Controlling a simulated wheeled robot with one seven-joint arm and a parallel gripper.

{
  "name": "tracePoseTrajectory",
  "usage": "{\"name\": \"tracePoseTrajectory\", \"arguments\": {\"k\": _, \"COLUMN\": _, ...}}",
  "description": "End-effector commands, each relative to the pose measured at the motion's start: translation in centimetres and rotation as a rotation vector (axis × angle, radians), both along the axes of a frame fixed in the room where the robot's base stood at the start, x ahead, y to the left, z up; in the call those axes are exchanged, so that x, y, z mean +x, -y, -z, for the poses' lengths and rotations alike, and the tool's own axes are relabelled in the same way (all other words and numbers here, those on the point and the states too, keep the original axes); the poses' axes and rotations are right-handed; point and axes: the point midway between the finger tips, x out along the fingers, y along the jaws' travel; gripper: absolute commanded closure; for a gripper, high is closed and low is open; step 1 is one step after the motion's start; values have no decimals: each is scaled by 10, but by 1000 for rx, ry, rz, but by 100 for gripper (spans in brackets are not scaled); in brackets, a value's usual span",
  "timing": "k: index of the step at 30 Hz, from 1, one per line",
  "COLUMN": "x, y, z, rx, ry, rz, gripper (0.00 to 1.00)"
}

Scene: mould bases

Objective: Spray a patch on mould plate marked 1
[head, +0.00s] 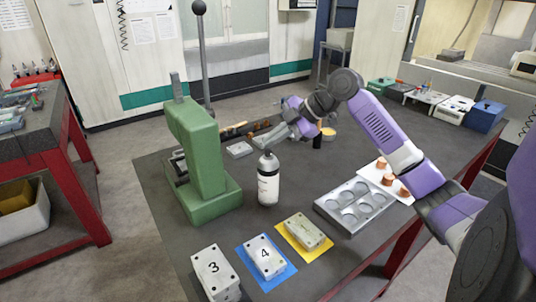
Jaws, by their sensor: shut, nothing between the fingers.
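A mould plate marked 3 (213,269) is at the front edge. A mould plate marked 4 (265,253) lies on a blue mat (284,279). Another mould plate (304,231) lies on a yellow mat (319,249); no number is readable on it. I see no plate with a readable 1.
The green press (200,160) with a tall lever stands left of the can. A grey tray with round recesses (335,210) and a white board with copper pieces (378,174) lie to the right. Several boxes line the back right. The table between can and plates is clear.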

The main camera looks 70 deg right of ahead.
Motion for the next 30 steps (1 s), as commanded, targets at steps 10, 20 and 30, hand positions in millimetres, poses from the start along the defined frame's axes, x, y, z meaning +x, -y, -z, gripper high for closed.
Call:
{"name": "tracePoseTrajectory", "arguments": {"k": 10, "x": 0, "y": 0, "z": 1, "rx": 0, "ry": 0, "rz": 0, "gripper": 100}}
{"name": "tracePoseTrajectory", "arguments": {"k": 20, "x": 0, "y": 0, "z": 4, "rx": 0, "ry": 1, "rz": 1, "gripper": 100}}
{"name": "tracePoseTrajectory", "arguments": {"k": 30, "x": 0, "y": 0, "z": 8, "rx": 0, "ry": 1, "rz": 1, "gripper": 100}}
